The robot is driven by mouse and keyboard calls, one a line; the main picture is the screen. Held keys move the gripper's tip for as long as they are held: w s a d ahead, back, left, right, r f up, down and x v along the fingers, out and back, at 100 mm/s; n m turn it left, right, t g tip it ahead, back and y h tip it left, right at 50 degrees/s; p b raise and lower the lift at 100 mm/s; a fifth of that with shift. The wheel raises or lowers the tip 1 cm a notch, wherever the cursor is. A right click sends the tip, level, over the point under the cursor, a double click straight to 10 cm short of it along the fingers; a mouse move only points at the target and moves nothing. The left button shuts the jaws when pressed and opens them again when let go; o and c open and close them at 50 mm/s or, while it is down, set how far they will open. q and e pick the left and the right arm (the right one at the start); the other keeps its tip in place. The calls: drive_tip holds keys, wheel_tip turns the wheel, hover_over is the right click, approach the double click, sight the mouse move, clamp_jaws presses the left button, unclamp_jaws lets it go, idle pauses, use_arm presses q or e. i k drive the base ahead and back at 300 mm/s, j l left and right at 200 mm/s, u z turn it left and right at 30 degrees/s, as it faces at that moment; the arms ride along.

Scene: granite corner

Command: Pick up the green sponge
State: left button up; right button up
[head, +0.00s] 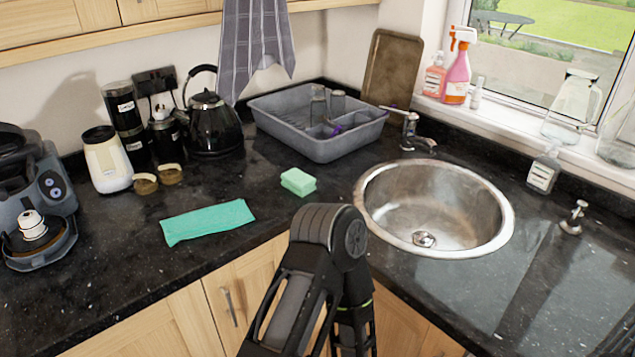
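The green sponge (298,182) is a small light-green block lying on the black granite worktop (300,212), left of the round sink and in front of the grey dish rack. It stands free, with nothing touching it from above. A black arm of mine rises from the bottom middle, its rounded joint a little below and right of the sponge. Neither of my grippers can be made out in the head view.
A teal cloth (207,222) lies left of the sponge. The dish rack (318,122) is behind it and the steel sink (433,207) to its right. A black kettle (212,122), jars and a coffee machine (40,200) stand left. Worktop around the sponge is clear.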

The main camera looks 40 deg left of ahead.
sight(295, 180)
drive_tip(key=k+j, duration=0.1)
drive_tip(key=j, duration=0.2)
drive_tip(key=k+j, duration=0.15)
drive_tip(key=j, duration=0.2)
drive_tip(key=k+j, duration=0.1)
drive_tip(key=j, duration=0.2)
drive_tip(key=k+j, duration=0.1)
drive_tip(key=j, duration=0.25)
